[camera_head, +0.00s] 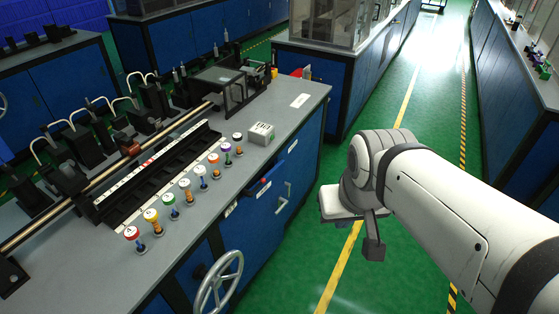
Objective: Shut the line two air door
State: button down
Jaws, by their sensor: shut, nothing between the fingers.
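I cannot tell for sure which part is the line two air door. The near bench (300,101) has a blue front with several panels. A small lever with a red end (262,182) and a dark opening beside it show on that front, below the bench top. A silver handle (283,198) is on the panel to its right.
A grey handwheel (219,283) sticks out from the bench front at the bottom. Several colour-topped spools (186,189) and a light box (261,133) stand on the bench top. A glass-topped cabinet (309,72) stands behind. The green aisle (420,105) is clear.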

aim_at(253, 228)
jog(key=i, duration=1)
jog(key=u, duration=0.05)
